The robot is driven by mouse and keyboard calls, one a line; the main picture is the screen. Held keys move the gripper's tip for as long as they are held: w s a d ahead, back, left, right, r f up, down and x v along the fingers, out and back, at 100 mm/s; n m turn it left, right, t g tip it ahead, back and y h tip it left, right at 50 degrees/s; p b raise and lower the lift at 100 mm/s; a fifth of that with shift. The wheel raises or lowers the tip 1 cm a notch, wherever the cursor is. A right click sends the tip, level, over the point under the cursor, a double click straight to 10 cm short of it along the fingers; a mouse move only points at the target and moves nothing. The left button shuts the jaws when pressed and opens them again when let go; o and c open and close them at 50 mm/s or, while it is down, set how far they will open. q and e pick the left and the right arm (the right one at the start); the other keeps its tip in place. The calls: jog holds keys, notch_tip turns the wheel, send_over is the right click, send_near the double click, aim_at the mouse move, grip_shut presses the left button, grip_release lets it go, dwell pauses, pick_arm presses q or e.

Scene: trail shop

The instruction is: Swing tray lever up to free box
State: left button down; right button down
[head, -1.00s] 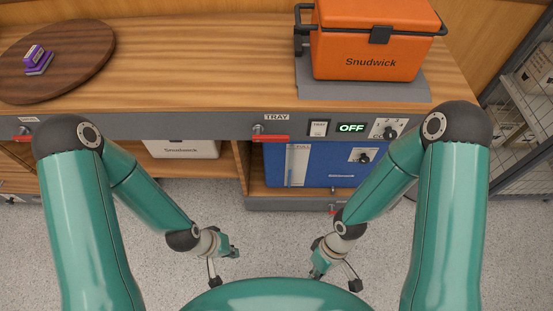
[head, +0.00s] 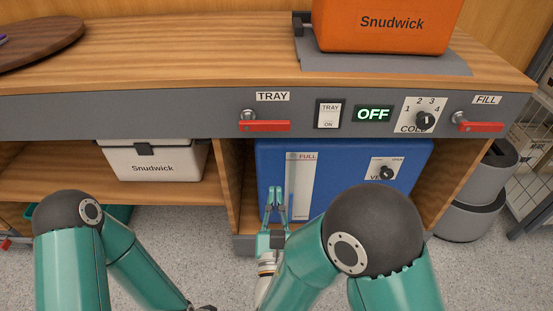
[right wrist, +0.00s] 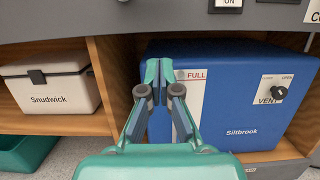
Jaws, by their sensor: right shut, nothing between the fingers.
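The red tray lever (head: 266,126) is on the grey front panel under the TRAY label (head: 272,97). It lies horizontal, pointing right from its pivot. The orange Snudwick box (head: 388,25) stands above on a grey tray plate (head: 390,63), with a dark bracket (head: 302,24) at the plate's left; the box top is cut off. My right gripper (head: 274,190) is shut and empty, below the lever and in front of the blue unit. It also shows in the right wrist view (right wrist: 159,72), where the lever is out of view. My left gripper is out of view.
The blue Siltbrook unit (head: 345,165) fills the right shelf bay. A white Snudwick box (head: 153,160) sits in the left bay.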

aim_at(265, 121)
jog(key=shift+a+r, duration=0.1)
jog(key=shift+r, duration=0.05)
jog(key=w+r+b, duration=0.1)
jog(key=w+r, duration=0.5)
jog(key=w, duration=0.3)
jog(key=shift+w+r, duration=0.2)
jog(key=shift+w, duration=0.15)
dwell(0.4)
